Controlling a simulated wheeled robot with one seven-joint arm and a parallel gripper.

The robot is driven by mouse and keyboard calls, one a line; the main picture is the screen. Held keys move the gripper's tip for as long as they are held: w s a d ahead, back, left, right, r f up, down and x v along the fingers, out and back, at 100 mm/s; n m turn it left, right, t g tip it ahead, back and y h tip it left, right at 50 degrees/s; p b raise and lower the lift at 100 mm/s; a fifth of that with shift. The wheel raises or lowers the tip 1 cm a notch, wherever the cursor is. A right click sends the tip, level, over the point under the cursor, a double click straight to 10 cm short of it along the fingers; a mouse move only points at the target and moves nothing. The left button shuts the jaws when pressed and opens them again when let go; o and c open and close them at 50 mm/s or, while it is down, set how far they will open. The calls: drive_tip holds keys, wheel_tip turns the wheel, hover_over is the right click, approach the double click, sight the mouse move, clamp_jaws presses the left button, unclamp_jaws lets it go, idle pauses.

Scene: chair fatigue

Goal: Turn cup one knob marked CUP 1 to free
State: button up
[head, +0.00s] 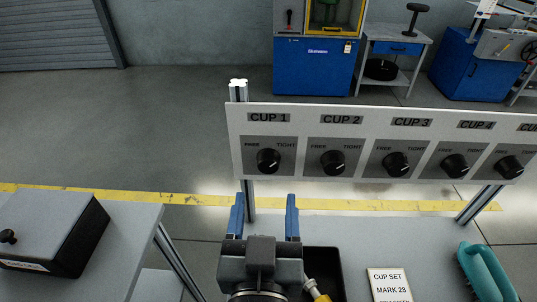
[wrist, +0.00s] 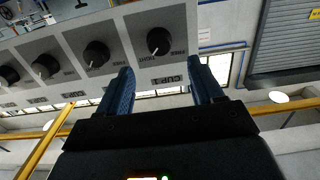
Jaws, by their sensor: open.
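The CUP 1 knob (head: 268,161) is a round black knob on a grey plate, below the CUP 1 label, with FREE on its left and TIGHT on its right. In the wrist view the knob (wrist: 158,41) appears upside down, just beyond the fingertips. Its pale pointer line seems to lean toward the TIGHT side, but it is small. My gripper (head: 265,200) is open and empty, with its two blue fingers apart and pointing at the panel. In the wrist view the gripper (wrist: 161,72) lines up roughly with the knob, with a gap remaining between them.
The white panel (head: 350,116) carries several similar knobs to the right, including the CUP 2 knob (head: 333,162). A black tray (head: 327,266) and a CUP SET card (head: 389,284) lie on the bench. A grey box (head: 50,225) sits at the left.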

sight(268, 166)
drive_tip(key=w+p, duration=0.1)
drive_tip(key=w, duration=0.6)
drive_tip(key=shift+w+d+p, duration=0.15)
drive_tip(key=shift+w+p, duration=0.15)
drive_tip(key=shift+w, duration=0.05)
drive_tip(key=c, duration=1)
